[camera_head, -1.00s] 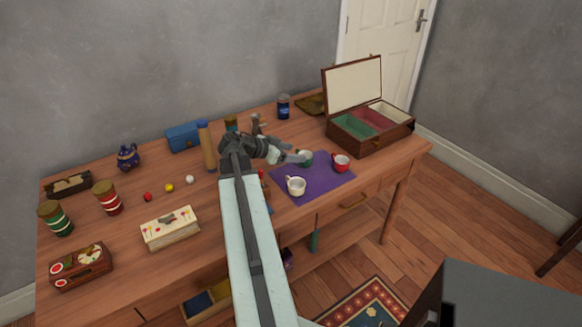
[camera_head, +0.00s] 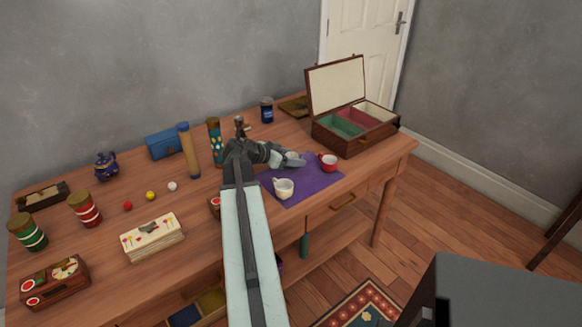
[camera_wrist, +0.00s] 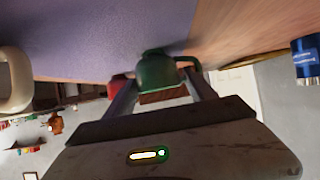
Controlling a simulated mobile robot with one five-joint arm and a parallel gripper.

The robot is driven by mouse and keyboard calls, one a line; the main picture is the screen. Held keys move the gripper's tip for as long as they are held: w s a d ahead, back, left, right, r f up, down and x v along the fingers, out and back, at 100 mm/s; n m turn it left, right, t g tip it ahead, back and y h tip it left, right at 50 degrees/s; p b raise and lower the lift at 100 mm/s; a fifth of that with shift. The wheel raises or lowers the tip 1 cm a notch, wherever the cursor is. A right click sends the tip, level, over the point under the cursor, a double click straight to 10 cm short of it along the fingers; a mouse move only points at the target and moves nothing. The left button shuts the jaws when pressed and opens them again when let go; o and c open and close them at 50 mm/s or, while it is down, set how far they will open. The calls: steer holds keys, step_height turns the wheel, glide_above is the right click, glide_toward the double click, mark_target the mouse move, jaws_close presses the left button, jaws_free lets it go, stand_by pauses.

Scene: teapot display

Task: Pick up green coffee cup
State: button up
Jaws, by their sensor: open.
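The green coffee cup (camera_wrist: 158,73) shows in the wrist view between the two fingers of my gripper (camera_wrist: 161,82), with its handle toward the right finger. The fingers are spread on either side of it; I cannot tell whether they touch it. In the head view my gripper (camera_head: 292,161) is low over the purple mat (camera_head: 316,181) and hides most of the green cup. A white cup (camera_head: 283,188) stands in front of my gripper, and a red cup (camera_head: 328,162) stands to its right.
An open wooden box with compartments (camera_head: 352,138) stands behind the red cup. A blue jar (camera_head: 267,110), a patterned cylinder (camera_head: 215,141) and a tan cylinder (camera_head: 189,152) stand farther back. The white cup also shows close at the left in the wrist view (camera_wrist: 17,82).

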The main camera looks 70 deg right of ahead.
steer(key=shift+r, duration=0.1)
steer(key=c, duration=1.1)
steer(key=shift+w, duration=0.1)
steer(key=shift+c, duration=0.2)
